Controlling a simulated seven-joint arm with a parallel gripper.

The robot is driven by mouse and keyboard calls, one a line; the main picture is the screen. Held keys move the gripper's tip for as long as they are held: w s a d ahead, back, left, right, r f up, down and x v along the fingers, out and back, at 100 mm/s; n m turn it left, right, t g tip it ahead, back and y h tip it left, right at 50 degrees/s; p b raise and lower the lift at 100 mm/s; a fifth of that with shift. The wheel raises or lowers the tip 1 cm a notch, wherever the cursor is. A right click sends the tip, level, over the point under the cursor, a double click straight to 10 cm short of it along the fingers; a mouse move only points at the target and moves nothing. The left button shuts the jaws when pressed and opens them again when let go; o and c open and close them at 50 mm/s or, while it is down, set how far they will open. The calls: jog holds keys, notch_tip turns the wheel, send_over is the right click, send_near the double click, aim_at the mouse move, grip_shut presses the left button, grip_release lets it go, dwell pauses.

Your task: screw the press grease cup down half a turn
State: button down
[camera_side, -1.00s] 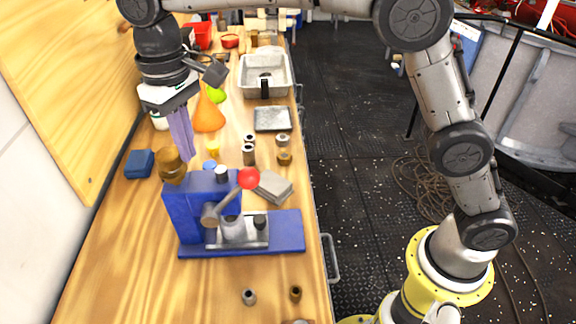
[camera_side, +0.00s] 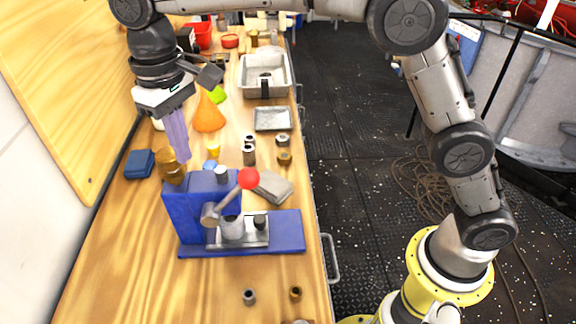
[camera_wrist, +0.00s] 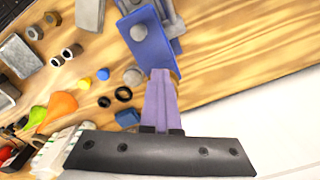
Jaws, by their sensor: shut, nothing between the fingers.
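The blue press (camera_side: 201,205) stands on the bench in the side view, with a red-knobbed lever at its front. The amber-brown grease cup (camera_side: 171,168) sits on top at its left rear. My gripper (camera_side: 184,159) points down with its long purple fingers shut and empty. The fingertips are close behind and beside the cup in the side view; I cannot tell whether they touch it. In the wrist view my gripper (camera_wrist: 161,74) reaches to the end of the blue press (camera_wrist: 152,46). I cannot make out the cup there; the fingers may hide it.
A dark blue box (camera_side: 139,163) lies left of the press. An orange cone (camera_side: 208,117), a grey tray (camera_side: 272,118) and several small cylinders stand behind it. A metal pan (camera_side: 285,73) is farther back. The bench front is mostly clear.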

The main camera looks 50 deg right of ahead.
jog(key=shift+a, duration=0.25)
jog(key=shift+s+a, duration=0.15)
jog(key=shift+a, duration=0.6)
dwell(0.4)
jog(key=shift+s+a+r, duration=0.1)
jog(key=shift+s, duration=0.25)
notch_tip(320, 180, up, 6)
jog(key=shift+f, duration=0.1)
dwell(0.4)
